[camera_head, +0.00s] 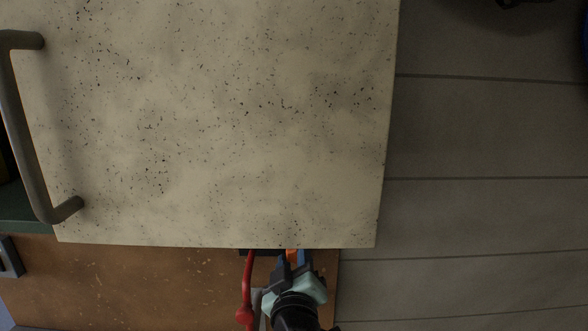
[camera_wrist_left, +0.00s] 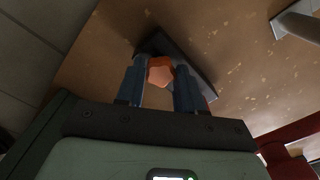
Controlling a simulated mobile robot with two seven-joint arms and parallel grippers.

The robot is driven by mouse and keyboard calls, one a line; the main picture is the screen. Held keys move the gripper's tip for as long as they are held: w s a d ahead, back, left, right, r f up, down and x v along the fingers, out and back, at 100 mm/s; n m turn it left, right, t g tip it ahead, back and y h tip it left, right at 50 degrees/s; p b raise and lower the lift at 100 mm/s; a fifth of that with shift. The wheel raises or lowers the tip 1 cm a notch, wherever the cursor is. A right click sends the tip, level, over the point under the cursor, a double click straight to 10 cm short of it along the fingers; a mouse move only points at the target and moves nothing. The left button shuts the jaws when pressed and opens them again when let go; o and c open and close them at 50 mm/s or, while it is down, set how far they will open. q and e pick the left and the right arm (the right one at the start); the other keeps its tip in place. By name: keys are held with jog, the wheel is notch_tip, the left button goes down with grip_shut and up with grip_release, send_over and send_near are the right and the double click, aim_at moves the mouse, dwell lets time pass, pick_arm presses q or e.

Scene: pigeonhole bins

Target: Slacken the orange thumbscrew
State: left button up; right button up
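The orange thumbscrew (camera_wrist_left: 160,72) sits on a dark plate (camera_wrist_left: 193,68) on the brown speckled surface. In the head view only a bit of the thumbscrew (camera_head: 292,256) shows, just past the edge of the pale panel. My left gripper (camera_wrist_left: 160,78) has one blue-grey finger on each side of the thumbscrew, and both appear to touch it. In the head view my left gripper (camera_head: 292,261) is at the bottom centre, its tips partly hidden at the panel's edge. My right gripper is not in view.
A large pale speckled panel (camera_head: 220,120) with a grey bar handle (camera_head: 30,130) fills much of the head view. A red lever-like part (camera_head: 245,300) is close to the left of my left gripper. Grey planked floor (camera_head: 480,130) at the right is mostly clear.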

pick_arm(q)
jog(key=shift+o, duration=0.9)
jog(key=shift+s, duration=0.15)
jog(key=shift+s+f, duration=0.1)
jog(key=shift+s, duration=0.05)
jog(key=shift+s+b, duration=0.6)
jog(key=shift+s, duration=2.2)
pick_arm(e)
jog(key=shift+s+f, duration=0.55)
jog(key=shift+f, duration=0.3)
